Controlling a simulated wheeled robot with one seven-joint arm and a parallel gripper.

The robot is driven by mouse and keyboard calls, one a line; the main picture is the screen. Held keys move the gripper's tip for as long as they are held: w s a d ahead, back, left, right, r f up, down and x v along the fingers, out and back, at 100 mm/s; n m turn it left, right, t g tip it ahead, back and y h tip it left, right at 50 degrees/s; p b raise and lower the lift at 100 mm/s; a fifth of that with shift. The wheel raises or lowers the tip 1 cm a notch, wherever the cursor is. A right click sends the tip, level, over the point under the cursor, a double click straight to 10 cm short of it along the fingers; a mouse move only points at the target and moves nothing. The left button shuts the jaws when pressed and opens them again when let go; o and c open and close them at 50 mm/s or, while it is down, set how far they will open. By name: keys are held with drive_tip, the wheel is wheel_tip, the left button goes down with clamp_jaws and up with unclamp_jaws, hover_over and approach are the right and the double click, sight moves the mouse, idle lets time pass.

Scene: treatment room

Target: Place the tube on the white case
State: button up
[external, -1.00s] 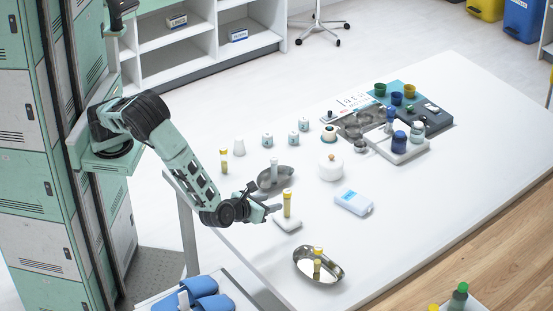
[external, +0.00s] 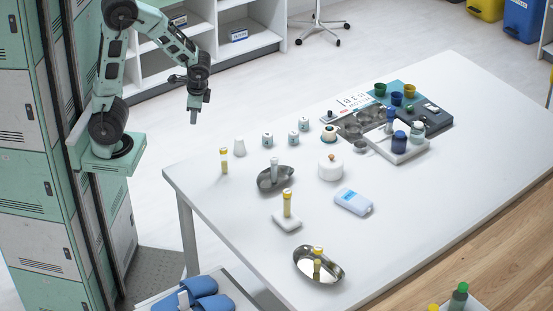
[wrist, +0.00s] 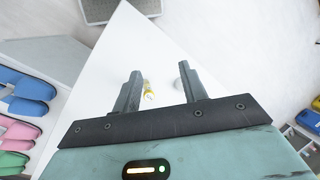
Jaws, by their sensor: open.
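A yellow-capped tube (external: 287,204) stands upright on the small white case (external: 284,222) near the middle left of the white table. My gripper (external: 194,119) is raised, well apart from them, near the table's far left corner. In the wrist view my gripper (wrist: 161,90) has its two fingers spread. Beyond them, a yellow-capped tube (wrist: 148,92) shows on the table; it looks like the lone tube (external: 224,161) on the far left of the table. Other tubes stand in the far kidney dish (external: 288,183) and the near kidney dish (external: 337,277).
A lidded white pot (external: 330,168) and a white-blue pack (external: 354,201) lie right of the case. Trays with cups and bottles fill the far right.

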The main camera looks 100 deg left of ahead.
drive_tip(key=s+r+n+t+h, duration=0.1)
drive_tip(key=s+n+t, duration=0.1)
drive_tip(key=s+n, duration=0.4)
drive_tip(key=shift+d+r+h, duration=0.15)
drive_tip(key=shift+h, duration=0.25)
